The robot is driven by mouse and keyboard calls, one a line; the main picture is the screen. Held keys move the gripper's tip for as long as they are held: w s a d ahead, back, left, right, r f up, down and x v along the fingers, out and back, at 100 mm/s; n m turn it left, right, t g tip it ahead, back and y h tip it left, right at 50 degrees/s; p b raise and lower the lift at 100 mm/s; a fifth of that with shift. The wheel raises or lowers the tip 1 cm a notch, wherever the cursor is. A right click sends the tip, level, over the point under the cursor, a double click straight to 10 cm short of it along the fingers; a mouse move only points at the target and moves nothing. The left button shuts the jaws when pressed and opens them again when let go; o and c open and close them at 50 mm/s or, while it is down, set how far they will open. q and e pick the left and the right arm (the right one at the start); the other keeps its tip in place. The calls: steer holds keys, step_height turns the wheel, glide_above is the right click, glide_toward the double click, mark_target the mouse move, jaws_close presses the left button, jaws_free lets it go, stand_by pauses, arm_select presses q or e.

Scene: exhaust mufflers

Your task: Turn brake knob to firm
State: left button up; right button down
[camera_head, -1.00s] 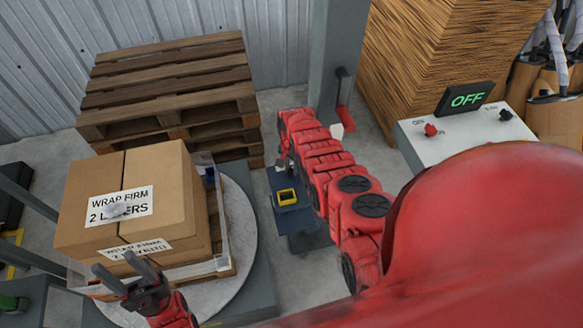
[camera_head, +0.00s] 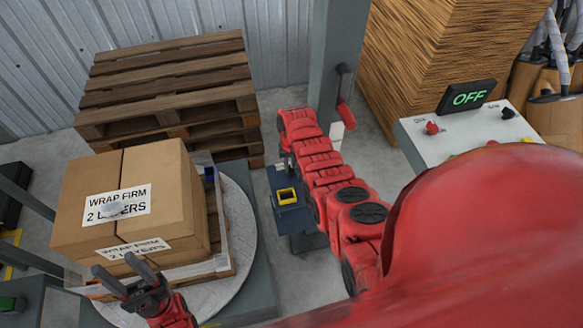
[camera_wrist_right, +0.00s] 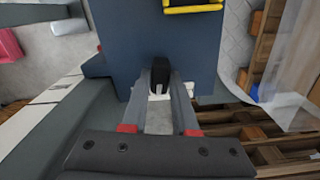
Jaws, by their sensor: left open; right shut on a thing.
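The dark brake knob (camera_wrist_right: 158,78) stands out from a blue-grey carriage (camera_wrist_right: 130,35) in the right wrist view, with a pale mark on its near side. My right gripper (camera_wrist_right: 169,88) is shut on the knob, its two grey fingers on either side. In the head view the knob and these fingertips are mostly hidden by my red right arm. The carriage also shows in the head view (camera_head: 291,218), left of that arm. My left gripper (camera_head: 126,278) is open and empty in front of the box. I cannot read the knob's setting.
A cardboard box (camera_head: 180,195) labelled "WRAP FIRM 2 LAYERS" sits on a pallet on the round turntable (camera_head: 238,225). A control panel (camera_head: 455,140) with an "OFF" display (camera_head: 468,97) stands right. Stacked pallets (camera_head: 165,85) stand behind. Film (camera_wrist_right: 255,85) hangs near the right gripper.

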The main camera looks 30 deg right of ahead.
steer(key=shift+n+b, duration=0.35)
steer(key=shift+n, duration=0.55)
steer(key=c, duration=0.7)
jaws_free()
